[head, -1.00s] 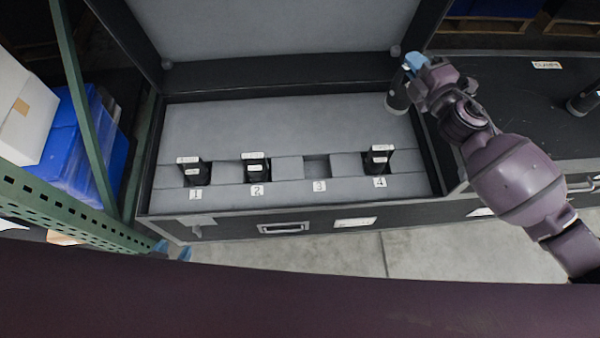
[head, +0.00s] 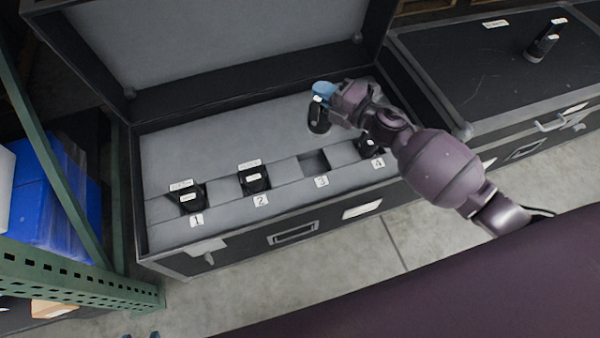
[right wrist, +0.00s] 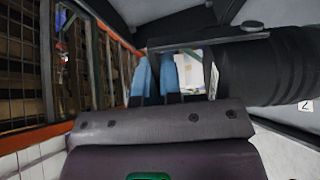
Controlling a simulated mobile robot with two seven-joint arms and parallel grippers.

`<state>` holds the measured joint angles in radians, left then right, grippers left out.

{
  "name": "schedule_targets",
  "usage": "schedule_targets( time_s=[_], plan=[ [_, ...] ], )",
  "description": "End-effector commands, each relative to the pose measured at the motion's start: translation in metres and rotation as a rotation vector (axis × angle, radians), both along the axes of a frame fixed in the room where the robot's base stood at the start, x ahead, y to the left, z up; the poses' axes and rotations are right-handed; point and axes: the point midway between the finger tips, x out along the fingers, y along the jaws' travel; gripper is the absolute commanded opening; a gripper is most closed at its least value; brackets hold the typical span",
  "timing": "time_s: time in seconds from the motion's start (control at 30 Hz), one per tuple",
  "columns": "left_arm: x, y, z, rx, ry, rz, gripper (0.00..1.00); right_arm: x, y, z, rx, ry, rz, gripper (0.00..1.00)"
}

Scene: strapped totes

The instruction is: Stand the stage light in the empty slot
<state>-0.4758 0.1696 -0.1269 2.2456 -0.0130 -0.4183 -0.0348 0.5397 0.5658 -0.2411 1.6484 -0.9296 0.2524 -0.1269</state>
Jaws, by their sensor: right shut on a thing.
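The stage light (head: 318,117), a dark cylinder, hangs from my right gripper (head: 324,91) above the foam of the open case (head: 220,130). The right gripper's blue fingers are shut on its top end. In the right wrist view the light (right wrist: 275,68) is a black ribbed body with a flat bracket, right of the blue fingers (right wrist: 155,75). The empty slot (head: 315,163), labelled 3, lies below the light, apart from it. Only the tips of my left gripper (head: 141,335) show at the bottom edge, spaced apart.
Dark lights stand in slots 1 (head: 188,198), 2 (head: 253,180) and 4 (head: 371,146), the last partly behind my right arm. A closed case (head: 450,60) at right carries another light (head: 545,42). A green rack (head: 80,280) stands at left.

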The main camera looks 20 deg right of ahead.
Motion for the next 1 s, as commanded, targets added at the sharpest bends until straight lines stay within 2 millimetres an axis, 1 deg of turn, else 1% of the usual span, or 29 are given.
schedule_targets(
  time_s=[0.13, 0.23, 0.4, 0.8, 0.9, 1.0],
  plan=[
    [0.003, -0.001, 0.002, 0.0, -0.009, -0.003, 0.43, 0.0, -0.001, -0.004, 0.001, -0.003, 0.008, 0.0],
    [0.002, -0.002, -0.003, 0.003, -0.001, -0.008, 0.43, -0.001, 0.0, -0.016, 0.002, 0.001, 0.009, 0.0],
    [-0.002, -0.004, -0.017, 0.024, 0.017, -0.03, 0.43, -0.003, 0.0, -0.054, 0.004, 0.013, 0.01, 0.0],
    [0.014, -0.014, -0.017, 0.053, -0.053, -0.095, 0.43, -0.004, 0.0, -0.133, 0.004, 0.012, 0.009, 0.0],
    [0.016, -0.011, -0.014, 0.04, -0.1, -0.085, 0.43, -0.003, 0.0, -0.149, 0.003, 0.01, 0.01, 0.0],
    [0.016, -0.01, -0.014, 0.031, -0.122, -0.075, 0.43, -0.002, 0.0, -0.158, 0.002, 0.004, 0.01, 0.0]
  ],
)
